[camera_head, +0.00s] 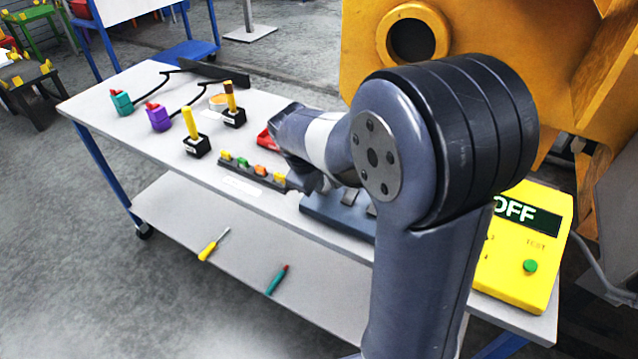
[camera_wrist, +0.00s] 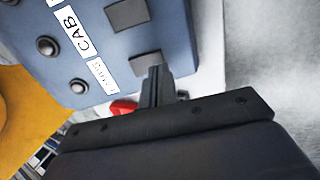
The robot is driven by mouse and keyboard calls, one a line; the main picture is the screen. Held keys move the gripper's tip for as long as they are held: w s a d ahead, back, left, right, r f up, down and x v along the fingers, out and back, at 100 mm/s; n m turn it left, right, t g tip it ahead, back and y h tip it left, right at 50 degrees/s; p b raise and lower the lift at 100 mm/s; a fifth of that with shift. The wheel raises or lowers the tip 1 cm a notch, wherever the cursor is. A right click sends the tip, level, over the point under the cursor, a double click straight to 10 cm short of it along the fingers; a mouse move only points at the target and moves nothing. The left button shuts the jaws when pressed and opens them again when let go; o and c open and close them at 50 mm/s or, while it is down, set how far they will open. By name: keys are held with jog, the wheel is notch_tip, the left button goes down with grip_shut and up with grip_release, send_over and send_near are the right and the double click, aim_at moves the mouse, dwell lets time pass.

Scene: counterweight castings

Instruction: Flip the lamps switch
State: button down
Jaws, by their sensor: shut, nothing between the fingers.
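A blue-grey switch panel (camera_head: 322,210) lies on the tabletop, partly hidden behind my arm. In the wrist view the panel (camera_wrist: 85,25) carries a label reading CAB (camera_wrist: 78,32) and a smaller label (camera_wrist: 102,76), blurred, perhaps LAMPS. A grey rocker switch (camera_wrist: 143,61) sits beside the smaller label. A second rocker (camera_wrist: 127,13) sits beside CAB. My gripper (camera_wrist: 157,72) is shut and empty, its tips over or against the edge of the nearer rocker; I cannot tell whether they touch. My gripper (camera_head: 310,186) is low over the panel in the head view.
A yellow box (camera_head: 515,270) reading OFF, with a green button, stands right of my arm. A large yellow casting (camera_head: 480,30) rises behind.

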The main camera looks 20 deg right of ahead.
jog(key=shift+x, duration=0.9)
jog(key=shift+f, duration=0.25)
jog(key=shift+r, duration=0.1)
jog(key=shift+r+p, duration=0.55)
jog(key=shift+r, duration=0.2)
